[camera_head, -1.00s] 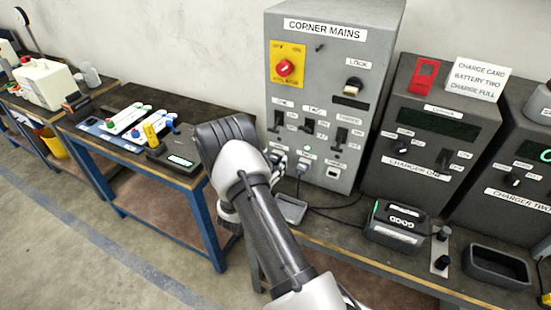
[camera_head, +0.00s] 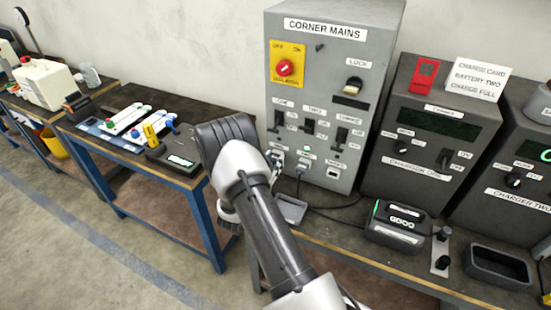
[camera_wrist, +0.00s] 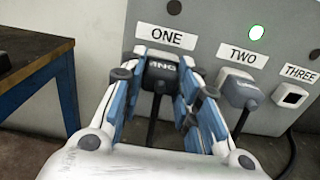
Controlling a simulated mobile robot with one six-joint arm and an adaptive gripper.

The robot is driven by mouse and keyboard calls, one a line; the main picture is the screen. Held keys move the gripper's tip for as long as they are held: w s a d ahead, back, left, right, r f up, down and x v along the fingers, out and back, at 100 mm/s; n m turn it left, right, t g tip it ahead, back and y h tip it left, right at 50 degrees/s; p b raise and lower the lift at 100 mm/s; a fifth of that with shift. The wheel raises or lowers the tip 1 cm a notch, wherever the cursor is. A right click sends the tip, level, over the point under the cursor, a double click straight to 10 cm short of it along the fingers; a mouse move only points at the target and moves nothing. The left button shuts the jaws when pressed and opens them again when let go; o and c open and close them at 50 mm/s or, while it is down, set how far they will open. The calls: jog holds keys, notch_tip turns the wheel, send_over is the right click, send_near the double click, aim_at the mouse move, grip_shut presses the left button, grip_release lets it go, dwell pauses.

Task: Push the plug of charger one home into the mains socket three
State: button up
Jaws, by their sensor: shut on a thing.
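My gripper (camera_wrist: 162,75) is shut on a dark plug (camera_wrist: 160,72) with white lettering, at the place labelled ONE on the corner mains. I cannot tell how deep that plug sits. A grey plug (camera_wrist: 237,88) stands under label TWO, to the right of my gripper. Mains socket three (camera_wrist: 290,96), a white square with a dark opening, is empty at the right; it also shows in the head view (camera_head: 333,172). Charger one (camera_head: 430,130) stands right of the corner mains (camera_head: 330,60). In the head view my arm hides most of the gripper.
A grey tray (camera_head: 291,208) lies below the sockets. A battery (camera_head: 398,222) sits before charger one, with black cables on the bench nearby. A blue-framed table (camera_head: 190,183) stands at the left.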

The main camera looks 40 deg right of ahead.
aim_at(273, 163)
grip_shut()
jog(key=shift+a, duration=0.15)
jog(key=shift+v, duration=2.85)
jog(key=shift+s+p, duration=0.2)
jog(key=shift+p, duration=0.1)
